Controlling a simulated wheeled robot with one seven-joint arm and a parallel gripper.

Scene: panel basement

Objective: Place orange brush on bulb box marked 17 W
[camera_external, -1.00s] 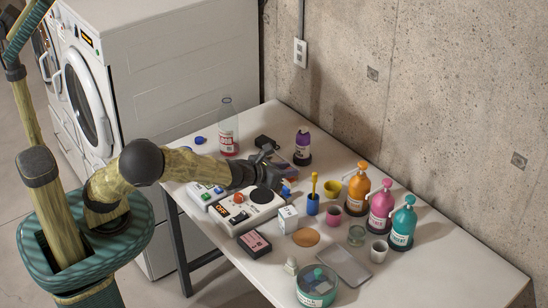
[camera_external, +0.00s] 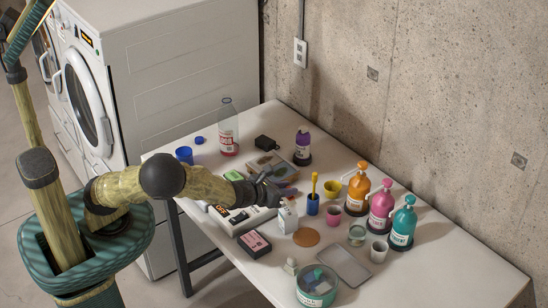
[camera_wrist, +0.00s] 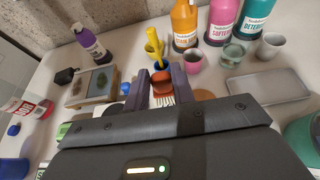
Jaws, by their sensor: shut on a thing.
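In the wrist view an orange brush (camera_wrist: 162,83) with pale bristles is between the two fingers of my gripper (camera_wrist: 161,82). The gripper is shut on it. In the external view my gripper (camera_external: 283,194) is low over the table, just above and behind a small white box (camera_external: 287,218). This box stands upright; its print is too small to read, so I cannot confirm the 17 W mark. I cannot tell whether the brush touches it. A dark box with a pink label (camera_external: 256,243) lies nearer the front edge. The brush is not clearly seen in the external view.
A brown disc (camera_external: 306,237) and a grey tray (camera_external: 344,267) lie right of the white box. A blue cup with a yellow-handled tool (camera_external: 313,202) stands close behind the gripper. Orange (camera_external: 358,187), pink (camera_external: 381,211) and teal (camera_external: 403,227) bottles stand farther right. A white device (camera_external: 242,222) lies left.

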